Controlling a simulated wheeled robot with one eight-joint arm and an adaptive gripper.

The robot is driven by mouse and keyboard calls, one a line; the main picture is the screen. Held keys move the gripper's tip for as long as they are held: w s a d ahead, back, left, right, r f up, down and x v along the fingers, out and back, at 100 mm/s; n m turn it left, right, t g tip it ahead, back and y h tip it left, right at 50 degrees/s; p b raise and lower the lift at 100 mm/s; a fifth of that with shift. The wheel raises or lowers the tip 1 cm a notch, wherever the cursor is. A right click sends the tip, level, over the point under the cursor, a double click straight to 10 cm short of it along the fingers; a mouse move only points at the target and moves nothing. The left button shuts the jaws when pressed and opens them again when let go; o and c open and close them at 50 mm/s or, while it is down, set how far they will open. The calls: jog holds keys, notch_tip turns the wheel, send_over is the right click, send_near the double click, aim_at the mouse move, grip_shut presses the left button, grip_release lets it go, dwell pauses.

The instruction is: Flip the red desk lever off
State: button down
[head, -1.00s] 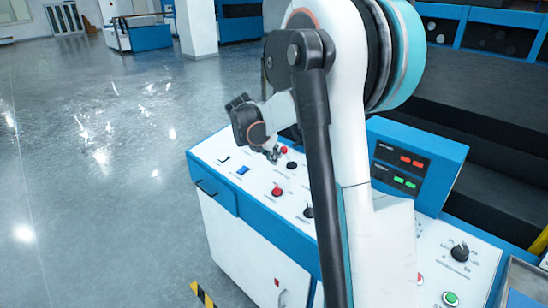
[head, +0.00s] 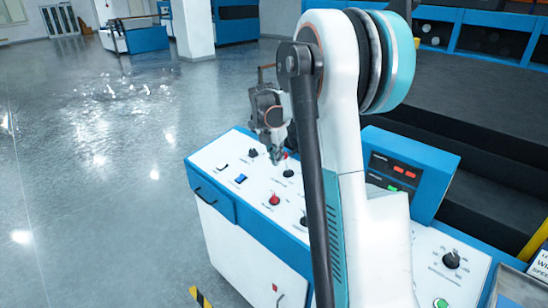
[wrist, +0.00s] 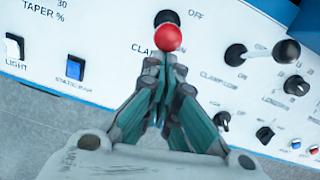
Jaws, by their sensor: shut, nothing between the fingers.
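The red desk lever has a red ball (wrist: 168,37) on a dark round base, near an OFF label in the wrist view. In the head view only a bit of red (head: 286,156) shows beside my fingers. My gripper (wrist: 160,66) is shut and empty, with its fingertips just below the red ball in the wrist view. I cannot tell whether they touch it. In the head view my gripper (head: 276,157) points down over the white desk panel (head: 228,198).
A black-ball lever (wrist: 286,52) stands to the right of the red one. A blue switch (wrist: 75,68) and a light switch (wrist: 14,46) are on the left. A red knob (head: 274,200) and a blue display box (head: 420,160) are also on the desk.

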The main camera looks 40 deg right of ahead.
jog(key=shift+w+d+r+y+p, duration=0.1)
jog(key=shift+d+r+y+p, duration=0.3)
jog(key=shift+d, duration=0.5)
jog(key=shift+w+d+r+y+p, duration=0.15)
jog(key=shift+d+r+y+p, duration=0.15)
jog(key=shift+d+p, duration=0.4)
jog(key=shift+w+d+r+y+p, duration=0.1)
jog(key=shift+d+r+y+p, duration=0.25)
jog(key=shift+d, duration=0.7)
jog(key=shift+f, duration=0.15)
notch_tip(320, 180, up, 12)
jog(key=shift+s+a, duration=0.25)
jog(key=shift+a, duration=0.2)
